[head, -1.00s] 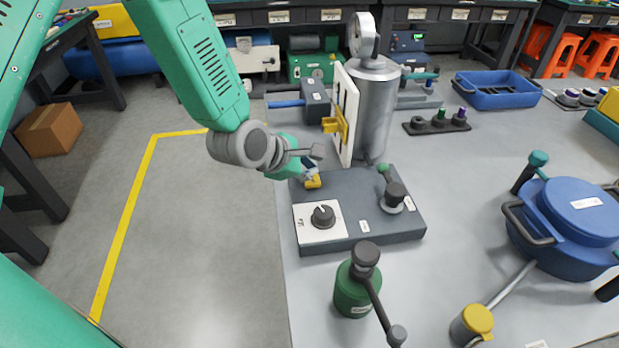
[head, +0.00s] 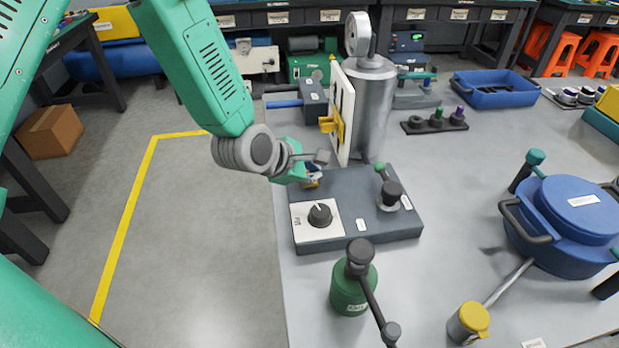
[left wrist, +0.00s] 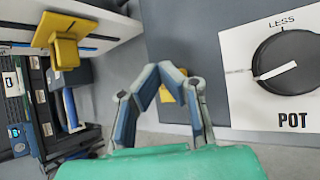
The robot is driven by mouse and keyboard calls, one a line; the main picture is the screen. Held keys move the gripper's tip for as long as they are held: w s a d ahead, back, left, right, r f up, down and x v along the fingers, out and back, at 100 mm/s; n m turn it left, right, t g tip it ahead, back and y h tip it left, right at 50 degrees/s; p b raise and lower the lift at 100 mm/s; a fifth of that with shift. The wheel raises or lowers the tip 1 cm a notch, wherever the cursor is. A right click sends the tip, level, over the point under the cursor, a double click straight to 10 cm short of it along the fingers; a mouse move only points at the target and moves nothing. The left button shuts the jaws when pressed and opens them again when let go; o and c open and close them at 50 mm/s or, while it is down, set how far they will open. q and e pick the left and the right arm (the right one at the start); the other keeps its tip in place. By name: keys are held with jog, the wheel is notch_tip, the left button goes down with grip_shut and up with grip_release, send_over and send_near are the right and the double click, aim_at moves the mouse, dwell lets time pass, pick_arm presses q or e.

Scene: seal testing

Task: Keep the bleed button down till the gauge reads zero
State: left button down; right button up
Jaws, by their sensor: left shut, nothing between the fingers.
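My left gripper (head: 313,178) is shut and empty at the back left of the dark test base (head: 350,190). A small yellow part, apparently the bleed button (left wrist: 165,93), shows between its bent fingers in the left wrist view. In the head view the gripper mostly covers it. I cannot tell whether the fingertips touch it or whether it is down. The round gauge (head: 357,35) stands on top of a grey metal cylinder (head: 376,105). Its face is turned edge-on, so I cannot read it. My right gripper is not in view.
The black POT knob (head: 320,214) sits on a white plate at the base's front left. A dark knob (head: 390,192) stands at its right. A white panel with a yellow slider (head: 340,124) rises behind. A green canister (head: 352,290) stands in front, a blue pot (head: 575,220) right.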

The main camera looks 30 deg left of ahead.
pick_arm(q)
jog(key=shift+d+f, duration=0.15)
jog(key=shift+a+f, duration=0.3)
jog(key=shift+d, duration=0.1)
dwell(0.5)
dwell(3.2)
jog(key=shift+a+r+p, duration=0.25)
jog(key=shift+r+p, duration=0.1)
jog(key=shift+r, duration=0.1)
jog(key=shift+a+r+p, duration=0.2)
jog(key=shift+r+p, duration=0.15)
jog(key=shift+r, duration=0.1)
notch_tip(320, 180, up, 5)
jog(key=p, duration=0.4)
jog(key=shift+r+p, duration=0.1)
jog(key=shift+p, duration=0.25)
